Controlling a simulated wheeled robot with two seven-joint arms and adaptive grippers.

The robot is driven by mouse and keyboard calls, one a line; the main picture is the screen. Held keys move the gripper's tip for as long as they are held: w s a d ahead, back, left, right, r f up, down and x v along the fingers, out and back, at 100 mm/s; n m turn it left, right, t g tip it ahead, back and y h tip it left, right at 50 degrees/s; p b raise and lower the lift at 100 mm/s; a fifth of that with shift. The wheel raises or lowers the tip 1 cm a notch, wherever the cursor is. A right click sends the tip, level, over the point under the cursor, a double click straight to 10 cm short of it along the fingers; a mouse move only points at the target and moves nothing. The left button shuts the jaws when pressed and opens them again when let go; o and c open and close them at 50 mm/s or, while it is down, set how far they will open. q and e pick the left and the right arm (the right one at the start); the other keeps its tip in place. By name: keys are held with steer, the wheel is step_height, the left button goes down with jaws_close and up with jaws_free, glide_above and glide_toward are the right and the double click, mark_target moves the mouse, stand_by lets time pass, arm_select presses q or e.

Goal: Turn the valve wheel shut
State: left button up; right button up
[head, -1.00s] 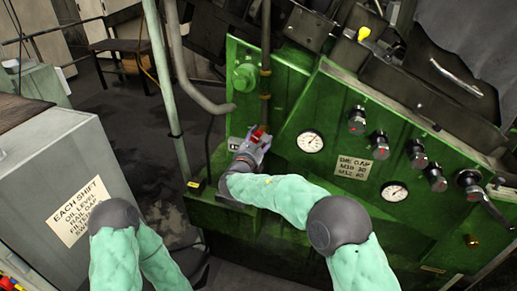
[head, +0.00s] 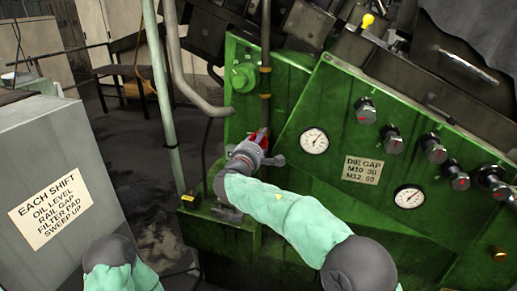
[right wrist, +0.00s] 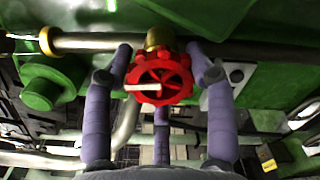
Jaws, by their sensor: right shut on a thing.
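The red valve wheel (right wrist: 178,90) sits on a brass fitting (right wrist: 158,39) on a pipe, in the middle of the right wrist view. In the head view only a bit of the wheel (head: 263,138) shows behind my right gripper (head: 260,150), at the green machine's front. The right gripper also shows in the right wrist view (right wrist: 163,76), with purple-grey fingers on either side of the wheel and a third below it. It is shut on the wheel. A pale stem points left from the wheel's hub. My left gripper is out of view.
The green machine (head: 310,190) carries gauges (head: 314,141), several black knobs and a gap label (head: 363,169) right of the wheel. A vertical pipe (head: 265,50) runs above the wheel.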

steer(key=m, duration=0.3)
steer(key=shift+a+f, duration=0.1)
steer(key=shift+f, duration=0.25)
steer(key=shift+m, duration=1.9)
steer(key=o, duration=1.2)
steer(key=shift+a, duration=0.1)
steer(key=shift+c, duration=0.2)
steer(key=shift+r, duration=0.2)
steer(key=v, duration=1.2)
